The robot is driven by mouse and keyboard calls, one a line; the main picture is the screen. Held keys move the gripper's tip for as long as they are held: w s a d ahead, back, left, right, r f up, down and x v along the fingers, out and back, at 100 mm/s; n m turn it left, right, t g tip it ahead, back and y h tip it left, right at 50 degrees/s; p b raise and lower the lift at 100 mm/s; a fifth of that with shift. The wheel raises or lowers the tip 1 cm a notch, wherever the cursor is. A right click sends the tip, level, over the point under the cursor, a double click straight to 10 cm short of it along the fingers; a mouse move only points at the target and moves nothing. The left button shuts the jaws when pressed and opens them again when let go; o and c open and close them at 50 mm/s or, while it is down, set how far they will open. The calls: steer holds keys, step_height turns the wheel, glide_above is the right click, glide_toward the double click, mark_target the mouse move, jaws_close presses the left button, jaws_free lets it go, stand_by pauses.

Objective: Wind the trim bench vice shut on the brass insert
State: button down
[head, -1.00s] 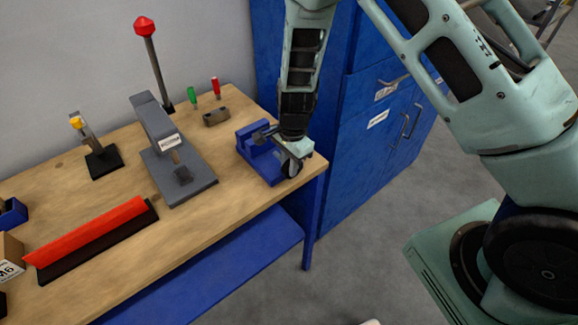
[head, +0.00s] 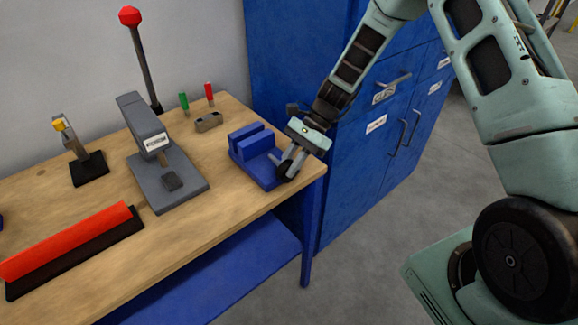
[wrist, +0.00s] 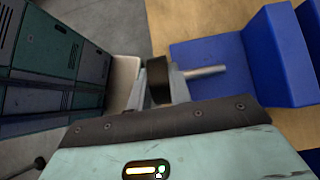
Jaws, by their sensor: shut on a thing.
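The blue bench vice (head: 255,160) stands at the right end of the wooden bench, and its blue body also shows at the right of the wrist view (wrist: 280,55). A black round handwheel (wrist: 157,82) sits on a metal screw (wrist: 205,71) at the vice's front. My gripper (head: 287,167) is shut on the handwheel, with one finger on each side of it in the wrist view. My wrist comes in tilted from the right. I cannot make out a brass insert in either view.
A grey lever press (head: 150,145) with a red knob stands left of the vice. A small grey block (head: 208,122) lies behind. A red bar (head: 70,240) lies at the bench's front left. A blue cabinet (head: 365,150) stands close right of the bench.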

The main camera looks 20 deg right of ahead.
steer(key=shift+w+y, duration=0.1)
steer(key=shift+y, duration=0.2)
steer(key=c, duration=1.3)
jaws_free()
steer(key=shift+d, duration=0.1)
steer(key=b+v, duration=0.3)
steer(key=v, duration=1.4)
steer(key=shift+d+r, duration=0.1)
steer(key=shift+r, duration=0.05)
